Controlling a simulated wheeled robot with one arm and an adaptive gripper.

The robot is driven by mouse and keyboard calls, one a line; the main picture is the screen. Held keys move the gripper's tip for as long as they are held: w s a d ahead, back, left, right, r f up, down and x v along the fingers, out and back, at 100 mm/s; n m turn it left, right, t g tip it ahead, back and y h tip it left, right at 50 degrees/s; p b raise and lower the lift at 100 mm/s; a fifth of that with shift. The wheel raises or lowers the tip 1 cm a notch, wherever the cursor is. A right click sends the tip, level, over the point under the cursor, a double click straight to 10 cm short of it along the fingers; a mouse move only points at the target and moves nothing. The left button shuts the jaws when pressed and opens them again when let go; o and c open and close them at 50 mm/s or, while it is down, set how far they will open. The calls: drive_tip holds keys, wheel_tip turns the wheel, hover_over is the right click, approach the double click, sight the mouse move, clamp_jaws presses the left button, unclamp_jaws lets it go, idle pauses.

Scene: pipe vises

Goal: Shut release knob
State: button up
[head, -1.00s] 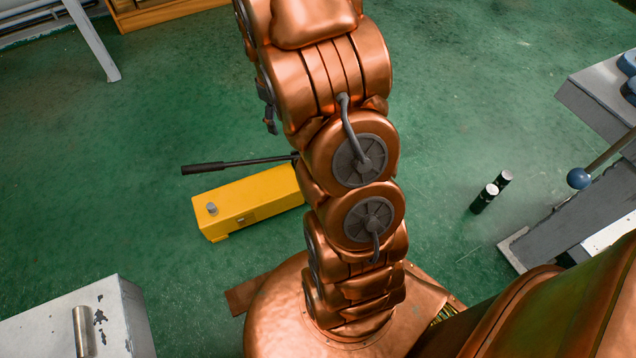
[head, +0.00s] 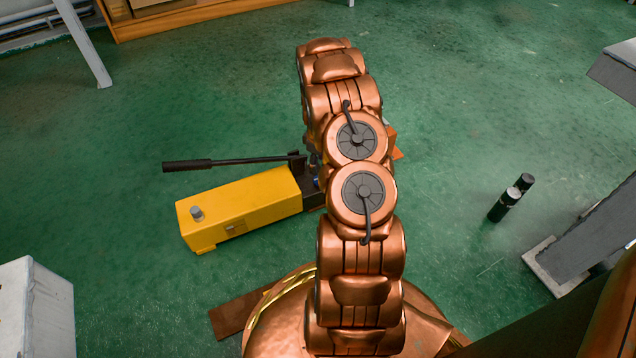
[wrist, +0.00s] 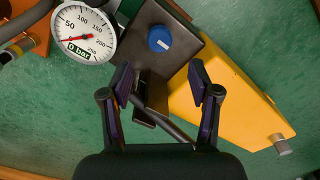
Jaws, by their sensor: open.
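The blue round release knob (wrist: 160,39), with a pale mark on its face, sits on the dark block (wrist: 182,62) of the hand pump in the wrist view. My gripper (wrist: 160,80) is open and empty. Its two fingers are spread at either side of the block's lower part in the picture, with the knob above and between the tips and apart from them. The pump's yellow tank (wrist: 230,98) lies to the right; it also shows in the head view (head: 240,210). My arm hides the gripper in the head view.
A pressure gauge (wrist: 83,35) reading 0 bar is left of the knob. The pump's black lever (head: 225,162) extends left above the tank. A grey-white block (head: 38,310) is at lower left.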

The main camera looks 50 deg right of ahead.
wheel_tip(320, 180, down, 8)
drive_tip(key=b, duration=0.3)
idle(0.3)
drive_tip(key=c, duration=1.1)
